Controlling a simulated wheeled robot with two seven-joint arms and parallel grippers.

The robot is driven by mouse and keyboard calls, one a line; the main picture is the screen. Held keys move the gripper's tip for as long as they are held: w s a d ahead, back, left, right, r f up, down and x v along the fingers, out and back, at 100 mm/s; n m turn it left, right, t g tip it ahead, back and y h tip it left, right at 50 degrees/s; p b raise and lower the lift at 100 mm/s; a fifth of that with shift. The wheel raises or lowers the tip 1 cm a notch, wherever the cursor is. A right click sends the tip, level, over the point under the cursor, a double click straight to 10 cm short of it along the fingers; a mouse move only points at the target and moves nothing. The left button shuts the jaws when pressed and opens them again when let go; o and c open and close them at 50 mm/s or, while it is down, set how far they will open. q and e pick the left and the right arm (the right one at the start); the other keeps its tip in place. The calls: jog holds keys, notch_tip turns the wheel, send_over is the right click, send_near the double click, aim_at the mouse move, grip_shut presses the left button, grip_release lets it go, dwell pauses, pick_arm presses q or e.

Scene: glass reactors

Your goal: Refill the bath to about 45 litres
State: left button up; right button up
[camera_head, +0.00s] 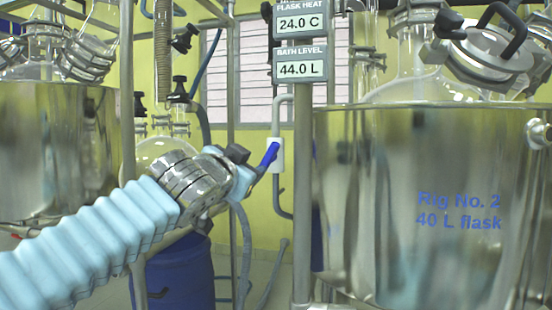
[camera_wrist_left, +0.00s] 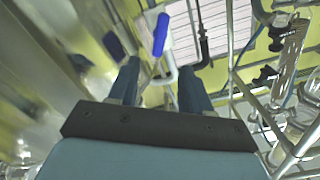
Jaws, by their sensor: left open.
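The bath (camera_head: 365,200) is a shiny steel vessel at the right of the head view, marked "Rig No. 2, 40 L flask". The bath level display (camera_head: 300,67) reads 44.0 L. A blue valve lever (camera_head: 269,154) sits on a white valve body (camera_head: 278,155) on a pipe left of the bath. It slants, its upper end to the right in the head view. My left gripper (camera_head: 246,170) is open beside the lever. In the left wrist view, the lever (camera_wrist_left: 160,34) shows beyond the gap between the open fingers (camera_wrist_left: 157,82). My right gripper is not in view.
The flask heat display (camera_head: 300,23) above reads 24.0 C. A steel post (camera_head: 303,190) stands between valve and bath. Another steel vessel (camera_head: 60,150) is at the left. A blue drum (camera_head: 178,275) stands low behind my left arm. Hoses and frame tubes surround the valve.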

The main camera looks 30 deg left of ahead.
aim_at(267, 159)
pick_arm(q)
jog(key=p+x, duration=0.2)
jog(key=x, duration=1.1)
jog(key=shift+w, duration=0.15)
jog(key=shift+c, duration=0.3)
grip_shut()
jog(key=shift+m, duration=0.4)
jog(key=m+p, duration=0.1)
jog(key=m, duration=0.4)
jog(key=shift+m, duration=0.3)
jog(key=m+p, duration=0.1)
jog(key=m, duration=0.4)
jog(key=shift+m, duration=0.3)
